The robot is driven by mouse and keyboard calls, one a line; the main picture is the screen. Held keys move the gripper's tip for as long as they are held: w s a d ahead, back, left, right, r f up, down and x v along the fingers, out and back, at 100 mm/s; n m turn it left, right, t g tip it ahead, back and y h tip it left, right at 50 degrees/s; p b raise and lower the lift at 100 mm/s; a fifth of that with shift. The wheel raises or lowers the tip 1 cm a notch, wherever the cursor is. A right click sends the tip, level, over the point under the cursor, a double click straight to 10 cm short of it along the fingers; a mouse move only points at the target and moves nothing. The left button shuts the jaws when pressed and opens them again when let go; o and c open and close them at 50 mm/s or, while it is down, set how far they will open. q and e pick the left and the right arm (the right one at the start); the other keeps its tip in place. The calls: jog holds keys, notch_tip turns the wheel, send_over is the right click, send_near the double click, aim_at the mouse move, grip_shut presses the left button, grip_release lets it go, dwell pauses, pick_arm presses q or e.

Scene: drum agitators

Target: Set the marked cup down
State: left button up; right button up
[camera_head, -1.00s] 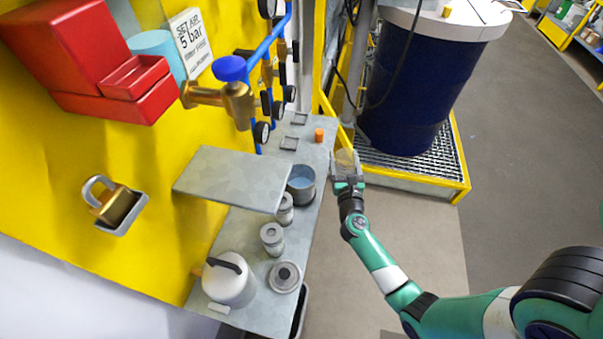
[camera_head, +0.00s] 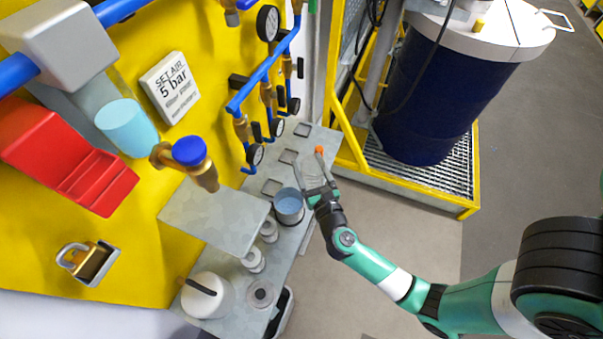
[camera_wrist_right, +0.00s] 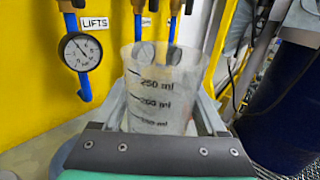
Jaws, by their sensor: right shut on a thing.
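The marked cup (camera_wrist_right: 163,90) is clear, with dark lines and ml figures, and stands about upright in the right wrist view. In the head view the cup (camera_head: 312,170) is faint and see-through, over the right side of the grey metal shelf. My right gripper (camera_head: 320,186) is shut on it, with a finger on each side. The gripper also shows in the wrist view (camera_wrist_right: 163,120). I cannot tell whether the cup's base, hidden behind the gripper, touches the shelf. My left gripper is not in view.
The shelf (camera_head: 301,165) carries square outlines (camera_head: 288,157), a small orange object (camera_head: 319,150) near the cup, a metal pot of blue liquid (camera_head: 289,207) and a white kettle-like vessel (camera_head: 208,296). Gauges (camera_head: 255,155) hang behind. A dark blue drum (camera_head: 425,95) stands right.

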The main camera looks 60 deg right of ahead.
jog(key=w+d+f+b, duration=0.1)
jog(key=d+f+b, duration=0.1)
jog(key=d, duration=0.1)
jog(key=w+d+f+b, duration=0.2)
jog(key=d+f, duration=0.1)
jog(key=w+d+f+b, duration=0.2)
jog(key=d+f, duration=0.1)
jog(key=shift+w+d+f, duration=0.1)
jog(key=shift+w+d, duration=0.05)
jog(key=shift+d, duration=0.1)
jog(key=shift+w+d, duration=0.1)
jog(key=shift+d, duration=0.05)
jog(key=f+b, duration=0.3)
jog(key=b, duration=0.1)
jog(key=shift+w+d+f, duration=0.2)
jog(key=shift+d+f, duration=0.15)
jog(key=shift+f, duration=0.25)
jog(key=shift+r, duration=0.15)
jog(key=shift+f, duration=0.2)
jog(key=o, duration=1.3)
jog(key=shift+r, duration=0.2)
jog(key=shift+s+a+r, duration=0.1)
jog(key=shift+s+a, duration=0.1)
jog(key=p+v, duration=0.1)
jog(key=v, duration=1)
jog(key=shift+s+a, duration=0.2)
